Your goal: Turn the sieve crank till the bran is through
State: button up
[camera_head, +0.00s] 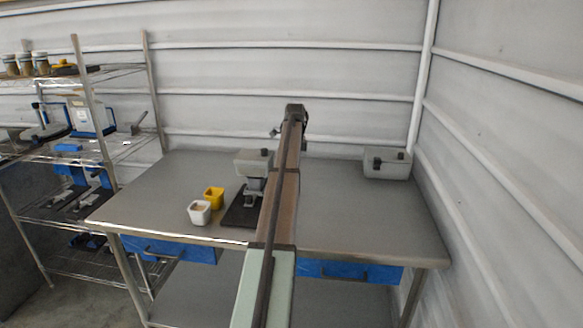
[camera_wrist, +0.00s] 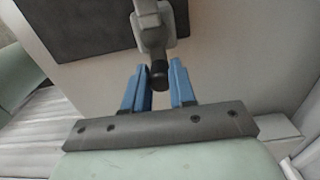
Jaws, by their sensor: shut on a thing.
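The sieve (camera_head: 252,162) has a grey hopper on a stand over a black base (camera_head: 237,214) on the table, partly hidden by my arm in the head view. In the wrist view its crank (camera_wrist: 151,28) shows as a grey arm ending in a black knob (camera_wrist: 159,77). The blue fingers of my gripper (camera_wrist: 157,68) are on either side of this knob and shut on it. My gripper is hidden in the head view. A white cup (camera_head: 199,213) with pale contents and a yellow cup (camera_head: 213,198) stand left of the sieve. No bran in the hopper can be made out.
A grey box (camera_head: 387,164) with dark fittings stands at the table's back right. The metal table (camera_head: 345,215) is otherwise mostly clear. A wire shelf rack (camera_head: 78,150) with jars and tools stands at the left. Ribbed walls close off the back and right.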

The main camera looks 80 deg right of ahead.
jog(key=shift+d+r, duration=0.25)
jog(key=shift+d, duration=0.6)
jog(key=shift+w+d, duration=0.2)
jog(key=shift+d, duration=0.2)
jog(key=w, duration=0.2)
jog(key=w+d, duration=0.1)
jog(key=w, duration=0.2)
jog(key=shift+w+d+f, duration=0.15)
jog(key=shift+w+d, duration=0.05)
jog(key=shift+w, duration=0.1)
jog(key=shift+w+a, duration=0.7)
jog(key=shift+a, duration=0.15)
jog(key=shift+w+a+f, duration=0.1)
jog(key=shift+w+a, duration=0.05)
jog(key=shift+a, duration=0.7)
jog(key=shift+s+a, duration=0.15)
jog(key=shift+a, duration=0.35)
jog(key=shift+s+a, duration=0.15)
jog(key=shift+a, duration=0.35)
jog(key=shift+s+a, duration=0.45)
jog(key=shift+s, duration=0.35)
jog(key=shift+s+a, duration=0.45)
jog(key=shift+s, duration=0.35)
jog(key=o, duration=0.7)
jog(key=shift+d, duration=0.1)
